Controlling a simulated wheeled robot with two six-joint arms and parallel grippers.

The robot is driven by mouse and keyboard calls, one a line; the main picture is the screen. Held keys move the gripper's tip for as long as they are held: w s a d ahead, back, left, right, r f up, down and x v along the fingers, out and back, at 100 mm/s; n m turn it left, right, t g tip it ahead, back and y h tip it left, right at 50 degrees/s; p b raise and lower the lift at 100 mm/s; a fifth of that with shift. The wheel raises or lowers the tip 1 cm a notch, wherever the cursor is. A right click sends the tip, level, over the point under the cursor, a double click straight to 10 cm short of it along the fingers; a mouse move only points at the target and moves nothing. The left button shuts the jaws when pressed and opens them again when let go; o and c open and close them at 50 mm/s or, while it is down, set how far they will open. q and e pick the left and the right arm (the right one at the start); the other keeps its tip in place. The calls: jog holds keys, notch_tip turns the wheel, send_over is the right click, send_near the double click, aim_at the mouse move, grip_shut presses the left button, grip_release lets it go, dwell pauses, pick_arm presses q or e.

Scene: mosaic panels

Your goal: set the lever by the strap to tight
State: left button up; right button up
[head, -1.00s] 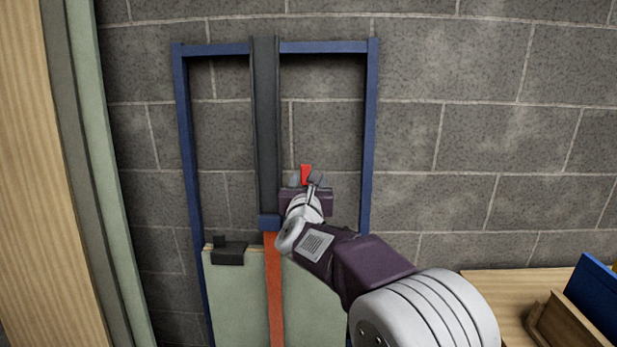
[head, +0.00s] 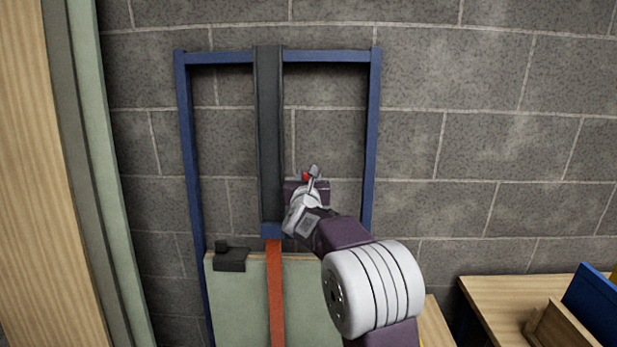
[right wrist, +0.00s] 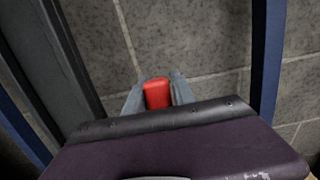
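The red lever (head: 306,176) shows as a small patch at my right gripper in the head view, largely hidden by it. In the right wrist view, the lever's red handle (right wrist: 157,93) sits between the two grey fingers of my right gripper (right wrist: 159,78), which press close on both sides. In the head view my right gripper (head: 311,173) is right of the dark upright rail (head: 268,130). The orange-red strap (head: 275,300) hangs from a blue block (head: 271,231) at the rail's foot. Lever markings are not visible. My left gripper is out of view.
A blue frame (head: 373,130) surrounds the rail against a grey block wall (head: 470,140). A pale green panel (head: 305,285) with a black clamp (head: 230,261) stands below. A wooden table (head: 495,300) with a blue panel (head: 592,300) is at the lower right.

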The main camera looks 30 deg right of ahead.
grip_shut()
dwell(1.2)
